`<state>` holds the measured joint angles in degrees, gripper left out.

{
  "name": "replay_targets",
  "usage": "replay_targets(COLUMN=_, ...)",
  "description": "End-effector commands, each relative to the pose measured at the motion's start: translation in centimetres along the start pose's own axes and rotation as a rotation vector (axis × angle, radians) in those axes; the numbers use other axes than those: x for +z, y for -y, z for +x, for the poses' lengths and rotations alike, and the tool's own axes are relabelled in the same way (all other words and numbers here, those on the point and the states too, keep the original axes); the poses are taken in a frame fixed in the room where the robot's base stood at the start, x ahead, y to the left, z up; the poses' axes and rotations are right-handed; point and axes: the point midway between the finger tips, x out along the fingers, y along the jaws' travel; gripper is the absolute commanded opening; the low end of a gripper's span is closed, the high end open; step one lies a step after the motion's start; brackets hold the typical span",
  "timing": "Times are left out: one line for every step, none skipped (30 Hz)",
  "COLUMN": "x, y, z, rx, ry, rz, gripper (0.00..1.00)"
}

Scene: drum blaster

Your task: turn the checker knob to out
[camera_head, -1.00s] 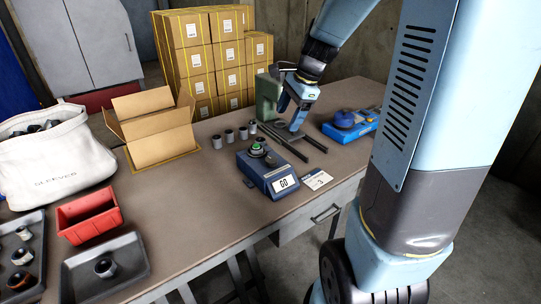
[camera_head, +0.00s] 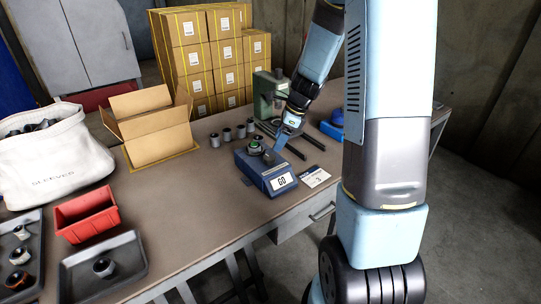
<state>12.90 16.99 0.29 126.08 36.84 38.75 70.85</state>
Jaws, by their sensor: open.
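The checker (camera_head: 268,172) is a blue box on the bench with a display reading "GO" on its front face. On its top is a dark round part with a green ring (camera_head: 255,146). I cannot make out a separate knob or any marking for "out" at this size. My gripper (camera_head: 284,140) reaches down from the upper right, close to the right rear side of the checker. Its fingers are small and partly hidden here, and I see nothing held in them. I cannot tell whether they touch the checker.
Several grey sleeves (camera_head: 227,135) stand behind the checker. A green press (camera_head: 269,92) stands behind my gripper, with dark rails in front. A card (camera_head: 314,177) lies right of the checker. An open carton (camera_head: 155,130), red bin (camera_head: 87,215) and dark tray (camera_head: 128,268) are left.

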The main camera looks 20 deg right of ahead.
Motion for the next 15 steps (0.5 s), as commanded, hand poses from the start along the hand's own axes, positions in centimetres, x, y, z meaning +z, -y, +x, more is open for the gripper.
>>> replay_targets(x=-0.1, y=0.0, z=1.0, rx=0.004, ry=0.000, rz=0.002, gripper=0.73)
replay_targets(x=-0.1, y=0.0, z=1.6, rx=0.004, ry=-0.001, rz=0.001, gripper=0.73)
replay_targets(x=0.0, y=-0.1, z=2.2, rx=0.004, ry=0.000, rz=0.000, gripper=0.73)
replay_targets(x=0.0, y=-0.1, z=2.8, rx=0.004, ry=0.000, rz=0.001, gripper=0.73)
replay_targets(x=-0.1, y=-0.1, z=3.3, rx=0.004, ry=0.000, rz=0.001, gripper=0.73)
replay_targets(x=-0.1, y=-0.1, z=3.9, rx=0.004, ry=0.000, rz=0.001, gripper=0.73)
replay_targets(x=-0.1, y=-0.1, z=4.4, rx=0.003, ry=0.000, rz=0.000, gripper=0.73)
replay_targets(x=0.0, y=-0.1, z=4.9, rx=0.004, ry=0.000, rz=0.000, gripper=0.73)
replay_targets(x=0.0, y=-0.1, z=5.4, rx=0.004, ry=0.000, rz=0.000, gripper=0.73)
replay_targets(x=-0.1, y=-0.1, z=5.8, rx=0.002, ry=-0.001, rz=0.000, gripper=0.73)
replay_targets(x=-0.1, y=0.0, z=6.1, rx=0.002, ry=0.000, rz=0.000, gripper=0.73)
replay_targets(x=0.0, y=-0.1, z=6.5, rx=0.003, ry=0.000, rz=0.000, gripper=0.73)
replay_targets(x=0.0, y=0.0, z=6.8, rx=0.002, ry=0.000, rz=0.000, gripper=0.73)
replay_targets(x=0.0, y=0.0, z=7.0, rx=0.001, ry=0.000, rz=0.000, gripper=0.73)
replay_targets(x=0.0, y=0.0, z=7.3, rx=0.001, ry=0.000, rz=-0.001, gripper=0.73)
